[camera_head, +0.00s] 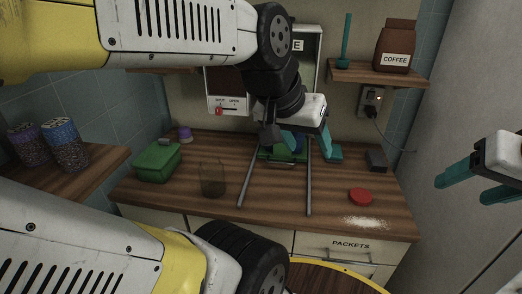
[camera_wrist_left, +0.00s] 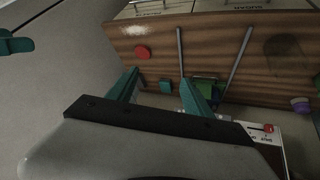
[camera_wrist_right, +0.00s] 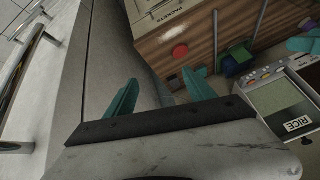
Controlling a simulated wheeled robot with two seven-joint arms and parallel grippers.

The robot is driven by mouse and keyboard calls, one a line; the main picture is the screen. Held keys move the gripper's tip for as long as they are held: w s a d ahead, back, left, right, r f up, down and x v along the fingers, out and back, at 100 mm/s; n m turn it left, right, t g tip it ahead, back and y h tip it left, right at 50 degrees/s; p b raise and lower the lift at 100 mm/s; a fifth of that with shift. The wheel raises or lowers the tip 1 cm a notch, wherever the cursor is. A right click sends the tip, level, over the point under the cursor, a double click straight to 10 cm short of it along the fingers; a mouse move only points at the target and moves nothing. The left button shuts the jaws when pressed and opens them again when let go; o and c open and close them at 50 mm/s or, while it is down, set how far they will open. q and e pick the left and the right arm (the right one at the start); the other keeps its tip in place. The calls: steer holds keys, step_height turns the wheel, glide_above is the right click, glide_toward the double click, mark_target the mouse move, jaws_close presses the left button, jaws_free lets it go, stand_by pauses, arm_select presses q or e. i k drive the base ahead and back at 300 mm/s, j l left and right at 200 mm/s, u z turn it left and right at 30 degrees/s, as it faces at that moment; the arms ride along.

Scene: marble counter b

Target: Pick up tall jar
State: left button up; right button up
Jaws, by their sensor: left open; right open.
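Two filled jars stand side by side on the left wooden shelf in the head view: one with a purple lid (camera_head: 29,147) and one with a blue lid (camera_head: 65,147). A smoky clear container (camera_head: 212,178) stands on the counter; I cannot tell which of these is the tall jar. My left gripper (camera_head: 309,143) is open and empty above the back of the counter, right of the clear container and far from the shelf jars. My right gripper (camera_head: 474,187) is open and empty at the far right, beside the pale wall panel, away from all the jars.
On the counter (camera_head: 265,205) are a green box (camera_head: 156,162), a small purple-topped item (camera_head: 184,133), two grey rods (camera_head: 309,185), a red disc (camera_head: 360,196) and white powder (camera_head: 366,223). A coffee bag (camera_head: 395,46) stands on the upper right shelf. My left arm crosses the upper left.

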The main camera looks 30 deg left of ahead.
mark_target(211, 171)
steer(key=u, duration=1.65)
steer(key=l+u, duration=0.1)
steer(key=u, duration=0.25)
steer(key=l+u, duration=0.1)
steer(key=u, duration=0.2)
steer(key=k, duration=0.05)
